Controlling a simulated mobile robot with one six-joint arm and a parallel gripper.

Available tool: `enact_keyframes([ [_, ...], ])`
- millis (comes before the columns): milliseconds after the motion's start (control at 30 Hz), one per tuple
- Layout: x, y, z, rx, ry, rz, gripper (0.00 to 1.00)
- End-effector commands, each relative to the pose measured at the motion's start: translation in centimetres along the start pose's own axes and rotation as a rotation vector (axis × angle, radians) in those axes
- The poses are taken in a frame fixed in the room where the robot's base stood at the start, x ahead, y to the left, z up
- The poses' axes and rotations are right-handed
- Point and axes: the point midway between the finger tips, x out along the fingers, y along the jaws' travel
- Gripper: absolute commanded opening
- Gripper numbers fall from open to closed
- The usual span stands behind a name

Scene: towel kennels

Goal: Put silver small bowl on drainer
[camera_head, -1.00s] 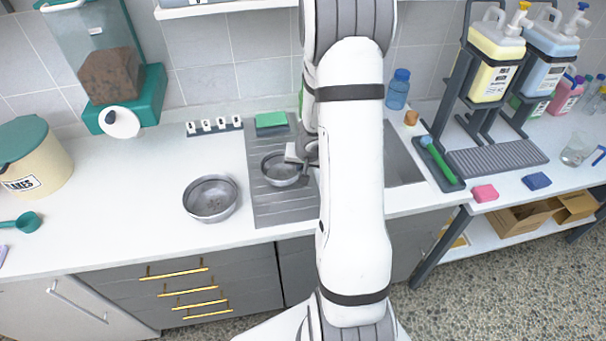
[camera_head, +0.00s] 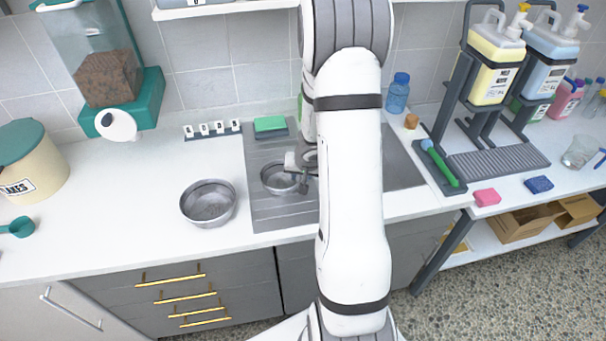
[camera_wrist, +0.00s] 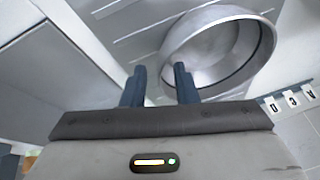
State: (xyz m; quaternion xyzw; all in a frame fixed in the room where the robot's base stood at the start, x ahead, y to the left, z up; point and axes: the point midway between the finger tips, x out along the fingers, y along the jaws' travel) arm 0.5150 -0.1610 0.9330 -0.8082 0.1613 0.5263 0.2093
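The silver small bowl (camera_head: 279,178) sits upright on the grey grooved drainer (camera_head: 268,212), left of the sink. In the wrist view the bowl (camera_wrist: 218,48) is close, beyond and to the right of the fingertips. My gripper (camera_head: 300,172) is at the bowl's right side, partly hidden by my arm. In the wrist view my gripper (camera_wrist: 160,74) has its two fingers apart, with a gap between them. The right finger overlaps the bowl's near wall; I cannot tell if they touch.
A larger silver bowl (camera_head: 209,204) stands on the counter left of the drainer. A green sponge (camera_head: 270,124) lies at the drainer's back edge, beside a row of lettered tags (camera_head: 212,129). The sink (camera_head: 400,168) is right of the drainer, partly behind my arm.

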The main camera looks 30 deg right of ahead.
Motion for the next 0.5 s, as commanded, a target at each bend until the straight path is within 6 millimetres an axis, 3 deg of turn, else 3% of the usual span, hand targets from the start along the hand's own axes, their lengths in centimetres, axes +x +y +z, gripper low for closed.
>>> enact_keyframes([
  [233,-1.2,-0.1,-0.2,-0.001,0.001,0.000,0.27],
  [500,-7.1,-0.2,-0.4,-0.002,0.003,0.000,0.27],
])
